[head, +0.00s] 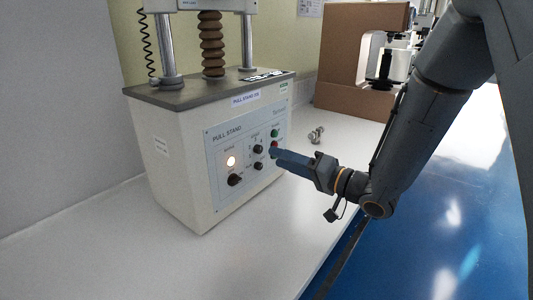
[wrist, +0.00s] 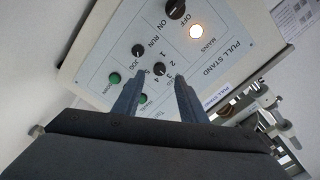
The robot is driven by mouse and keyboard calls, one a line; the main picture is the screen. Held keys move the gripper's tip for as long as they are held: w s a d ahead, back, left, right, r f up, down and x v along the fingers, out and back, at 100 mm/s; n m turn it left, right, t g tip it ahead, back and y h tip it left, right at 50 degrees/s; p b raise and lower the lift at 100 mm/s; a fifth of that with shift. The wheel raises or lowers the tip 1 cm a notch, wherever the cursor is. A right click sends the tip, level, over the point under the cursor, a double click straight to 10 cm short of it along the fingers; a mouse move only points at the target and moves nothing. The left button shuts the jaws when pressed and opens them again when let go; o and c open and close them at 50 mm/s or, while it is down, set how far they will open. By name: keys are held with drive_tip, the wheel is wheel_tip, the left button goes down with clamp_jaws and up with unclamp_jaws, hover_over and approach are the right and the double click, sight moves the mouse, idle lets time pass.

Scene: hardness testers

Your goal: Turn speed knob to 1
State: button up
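The speed knob (wrist: 164,68) is a small black knob on the pull stand's panel, ringed by numbers from 1 to 5. In the wrist view it lies just beyond and between my fingertips; which number it points at is too small to tell. In the head view the speed knob (head: 258,149) is left of my gripper (head: 276,154). My gripper (wrist: 160,79) has its two fingers apart with nothing held. Its tips are close to the panel, and I cannot tell whether they touch it. The pull stand (head: 170,150) is a cream box with a dark top.
Close by are the jog/run knob (wrist: 138,50), the mains knob (wrist: 176,8), a lit lamp (wrist: 196,31) and green buttons (wrist: 114,78). Small metal parts (head: 316,135) lie on the white bench (head: 270,240).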

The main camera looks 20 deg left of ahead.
sight(260, 150)
drive_tip(key=x, duration=0.6)
drive_tip(key=shift+p, duration=0.35)
drive_tip(key=shift+d, duration=0.1)
clamp_jaws()
